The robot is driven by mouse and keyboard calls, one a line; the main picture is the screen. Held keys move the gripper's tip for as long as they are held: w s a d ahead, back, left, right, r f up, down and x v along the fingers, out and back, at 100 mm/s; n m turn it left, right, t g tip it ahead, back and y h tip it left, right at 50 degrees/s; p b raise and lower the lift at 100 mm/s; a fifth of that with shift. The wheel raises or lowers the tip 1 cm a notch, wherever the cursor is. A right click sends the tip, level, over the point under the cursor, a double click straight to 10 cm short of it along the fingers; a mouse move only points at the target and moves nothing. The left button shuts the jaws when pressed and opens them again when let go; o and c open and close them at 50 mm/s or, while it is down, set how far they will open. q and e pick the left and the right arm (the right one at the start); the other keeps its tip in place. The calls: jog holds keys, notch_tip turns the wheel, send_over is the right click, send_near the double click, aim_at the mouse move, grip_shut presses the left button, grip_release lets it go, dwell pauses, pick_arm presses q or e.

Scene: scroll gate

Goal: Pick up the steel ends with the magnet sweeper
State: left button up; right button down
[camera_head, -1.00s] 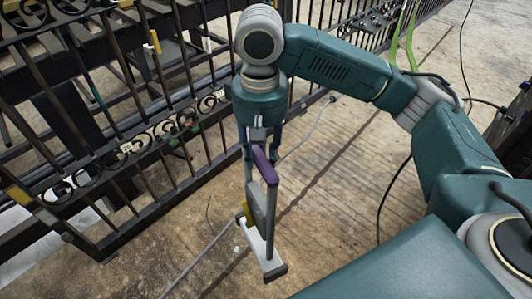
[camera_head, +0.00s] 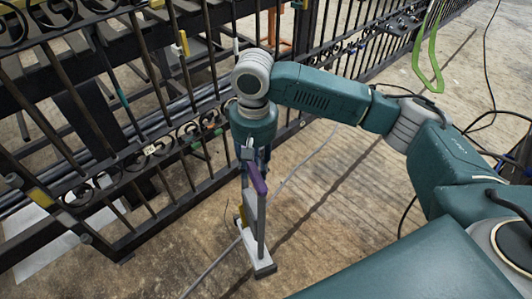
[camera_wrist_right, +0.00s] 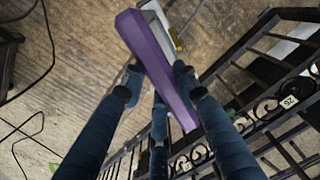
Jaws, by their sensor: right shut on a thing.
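The magnet sweeper (camera_head: 254,222) has a purple handle, a grey upright and a pale, flat head with dark ends. My right gripper (camera_head: 252,168) is shut on its purple handle and holds it upright beside the gate. In the head view I cannot tell whether the sweeper's head touches the floor. In the right wrist view my right gripper's fingers (camera_wrist_right: 155,80) sit on both sides of the purple handle (camera_wrist_right: 158,68). I cannot make out any steel ends on the floor. My left gripper is not in view.
A black iron gate (camera_head: 128,248) with scrollwork and numbered tags stands at the left and runs to the back. A cable (camera_head: 305,163) crosses the concrete floor (camera_head: 335,215) near the sweeper. A green loop (camera_head: 428,70) hangs at the back right. The floor right of the sweeper is mostly clear.

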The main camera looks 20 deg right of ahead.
send_over(252, 198)
notch_tip(252, 198, down, 7)
jog(key=shift+f, duration=0.15)
jog(key=shift+w+f, duration=0.1)
jog(key=shift+f, duration=0.15)
jog(key=shift+a+f, duration=0.1)
jog(key=shift+f, duration=0.2)
pick_arm(q)
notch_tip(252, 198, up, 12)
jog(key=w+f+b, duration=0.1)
jog(key=b, duration=0.3)
pick_arm(e)
notch_tip(252, 198, down, 2)
jog(key=shift+f, duration=0.15)
notch_tip(252, 198, down, 3)
jog(key=b, duration=0.3)
jog(key=shift+f+b, duration=0.35)
jog(key=shift+b, duration=0.7)
jog(key=shift+f+b, duration=0.55)
jog(key=shift+b, duration=0.2)
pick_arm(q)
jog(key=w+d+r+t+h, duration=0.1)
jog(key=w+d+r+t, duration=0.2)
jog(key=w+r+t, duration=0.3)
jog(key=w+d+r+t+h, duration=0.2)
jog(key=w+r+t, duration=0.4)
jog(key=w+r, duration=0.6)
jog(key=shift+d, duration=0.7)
